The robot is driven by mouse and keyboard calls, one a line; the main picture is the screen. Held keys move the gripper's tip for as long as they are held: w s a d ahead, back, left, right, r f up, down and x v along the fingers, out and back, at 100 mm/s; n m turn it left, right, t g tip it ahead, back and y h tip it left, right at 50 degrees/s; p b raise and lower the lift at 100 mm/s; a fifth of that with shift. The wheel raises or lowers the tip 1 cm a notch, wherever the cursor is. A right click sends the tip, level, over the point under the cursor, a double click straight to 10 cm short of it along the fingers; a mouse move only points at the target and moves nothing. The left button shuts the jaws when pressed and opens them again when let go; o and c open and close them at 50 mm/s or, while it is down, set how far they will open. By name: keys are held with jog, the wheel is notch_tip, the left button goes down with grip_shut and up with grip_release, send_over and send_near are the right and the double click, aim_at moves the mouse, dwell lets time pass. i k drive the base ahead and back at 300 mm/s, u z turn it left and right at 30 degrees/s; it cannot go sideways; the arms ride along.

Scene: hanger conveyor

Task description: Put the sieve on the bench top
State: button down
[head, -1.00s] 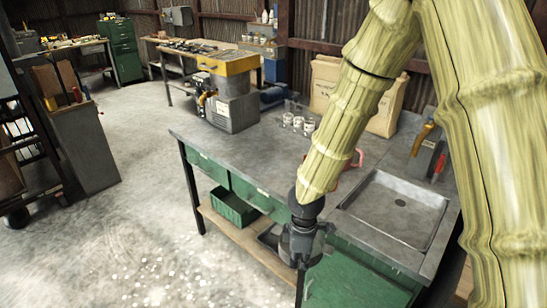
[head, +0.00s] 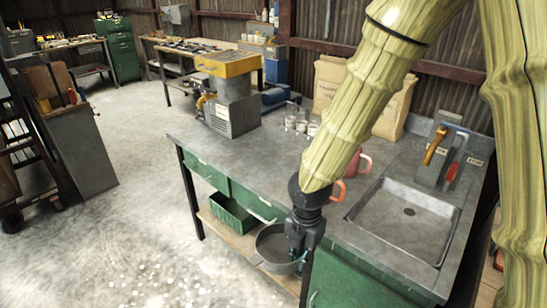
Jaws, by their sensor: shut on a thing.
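The sieve (head: 268,264) is a round grey pan with a dark inside, in the head view in front of the bench's lower part. My gripper (head: 297,252) is shut on its right side, at the rim. The fingertips are small and partly hidden by the gripper body. The sieve appears below the level of the bench top (head: 258,165), which is grey and stands over green drawers. I cannot tell whether the sieve touches the wooden lower shelf behind it.
A sink (head: 405,222) is set into the bench's right part. Red and orange mugs (head: 357,163), several small cans (head: 301,126), paper sacks (head: 335,88) and a grey machine (head: 232,112) stand on the bench. A green bin (head: 232,216) sits on the lower shelf. The bench's front left part is clear.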

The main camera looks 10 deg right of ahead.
aim_at(271, 159)
jog(key=i, duration=1.25)
